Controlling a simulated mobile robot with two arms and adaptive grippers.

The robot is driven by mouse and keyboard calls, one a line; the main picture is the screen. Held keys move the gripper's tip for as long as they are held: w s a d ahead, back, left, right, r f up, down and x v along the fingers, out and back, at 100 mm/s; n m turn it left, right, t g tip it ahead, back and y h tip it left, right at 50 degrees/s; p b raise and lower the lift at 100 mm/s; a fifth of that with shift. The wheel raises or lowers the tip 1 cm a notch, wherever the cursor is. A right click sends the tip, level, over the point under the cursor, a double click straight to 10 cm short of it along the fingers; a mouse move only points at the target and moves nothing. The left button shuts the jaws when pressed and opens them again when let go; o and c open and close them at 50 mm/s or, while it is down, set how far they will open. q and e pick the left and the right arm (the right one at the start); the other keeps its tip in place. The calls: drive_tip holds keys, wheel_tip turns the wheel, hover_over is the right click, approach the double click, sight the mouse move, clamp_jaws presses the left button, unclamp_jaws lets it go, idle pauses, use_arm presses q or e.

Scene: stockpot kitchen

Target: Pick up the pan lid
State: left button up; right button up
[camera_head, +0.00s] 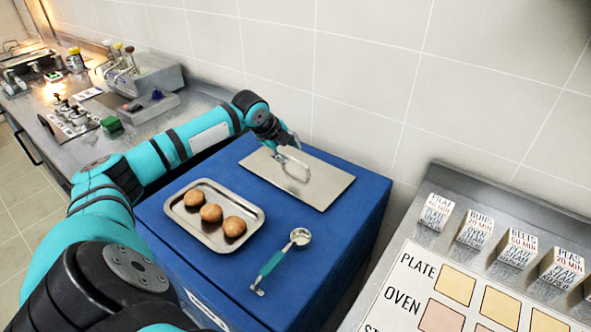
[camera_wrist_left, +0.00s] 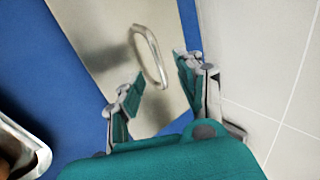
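The pan lid (camera_head: 322,187) is a flat, rectangular metal sheet with a raised loop handle (camera_head: 296,166). It lies on the blue cabinet top near the wall. In the left wrist view the lid (camera_wrist_left: 100,40) runs under my gripper and its handle (camera_wrist_left: 149,57) stands ahead of the fingers. My left gripper (camera_wrist_left: 158,90) is open, with a finger towards each side of the handle, and holds nothing. In the head view my left gripper (camera_head: 284,152) is over the lid's left part, close to the handle. My right gripper is not in view.
A metal tray (camera_head: 187,219) with three brown round buns sits in front of the lid. A ladle (camera_head: 277,258) with a teal handle lies to its right. The tiled wall (camera_head: 370,70) is close behind. A board with labelled blocks (camera_head: 475,228) stands at the right.

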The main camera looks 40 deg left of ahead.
sight(294, 158)
use_arm(q)
drive_tip(key=shift+p+x, duration=0.4)
drive_tip(key=shift+x, duration=2.4)
drive_tip(key=shift+s+d, duration=0.1)
drive_tip(key=shift+s, duration=0.05)
clamp_jaws()
